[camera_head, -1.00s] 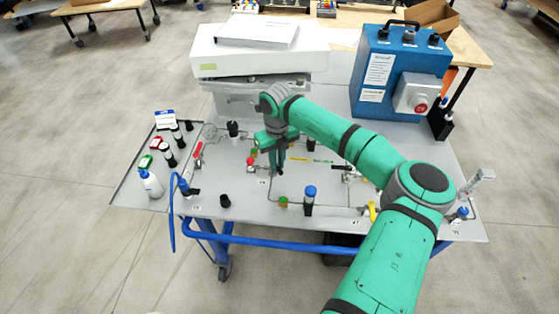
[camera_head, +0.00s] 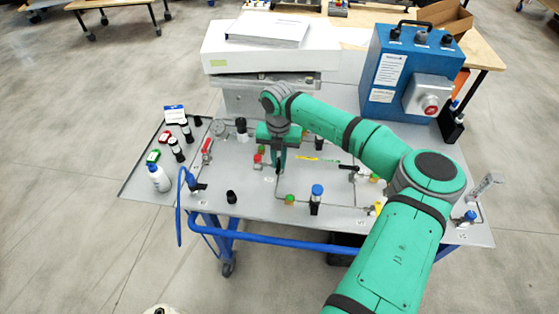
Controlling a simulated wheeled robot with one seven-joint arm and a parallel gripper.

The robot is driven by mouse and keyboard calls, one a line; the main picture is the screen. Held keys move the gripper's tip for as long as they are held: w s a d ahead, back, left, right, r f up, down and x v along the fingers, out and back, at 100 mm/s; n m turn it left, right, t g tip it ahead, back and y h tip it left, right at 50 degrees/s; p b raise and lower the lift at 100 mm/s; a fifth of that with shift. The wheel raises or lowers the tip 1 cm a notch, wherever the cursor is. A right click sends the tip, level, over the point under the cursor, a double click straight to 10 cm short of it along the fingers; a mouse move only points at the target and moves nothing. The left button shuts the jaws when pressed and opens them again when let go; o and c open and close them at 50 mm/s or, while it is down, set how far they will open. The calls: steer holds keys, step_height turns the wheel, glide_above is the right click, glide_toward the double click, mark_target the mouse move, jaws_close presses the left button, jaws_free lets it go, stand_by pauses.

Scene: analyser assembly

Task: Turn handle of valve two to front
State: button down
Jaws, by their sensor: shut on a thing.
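My gripper (camera_head: 279,164) points down over the middle of the grey panel (camera_head: 335,214). It is shut on a small dark part that looks like a valve handle, mostly hidden by the fingers. A red knob (camera_head: 257,158) is just left of the fingers. A valve with a red lever (camera_head: 207,147) stands further left, its lever angled up and back. A valve with a black lever (camera_head: 350,168) is to the right. The valve number labels are too small to read, so I cannot tell which is valve two.
A blue-capped fitting (camera_head: 317,191) stands in front right of my gripper. Behind are a white box (camera_head: 270,51) and a blue control box (camera_head: 409,75). A white bottle (camera_head: 160,178) and several black-capped bottles stand at left. Thin pipes run across the panel.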

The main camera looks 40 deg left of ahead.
mark_target(279, 166)
stand_by(0.4)
steer(key=c, duration=1.8)
jaws_free()
steer(key=shift+o, duration=0.2)
step_height(279, 166, up, 11)
steer(key=shift+f, duration=0.15)
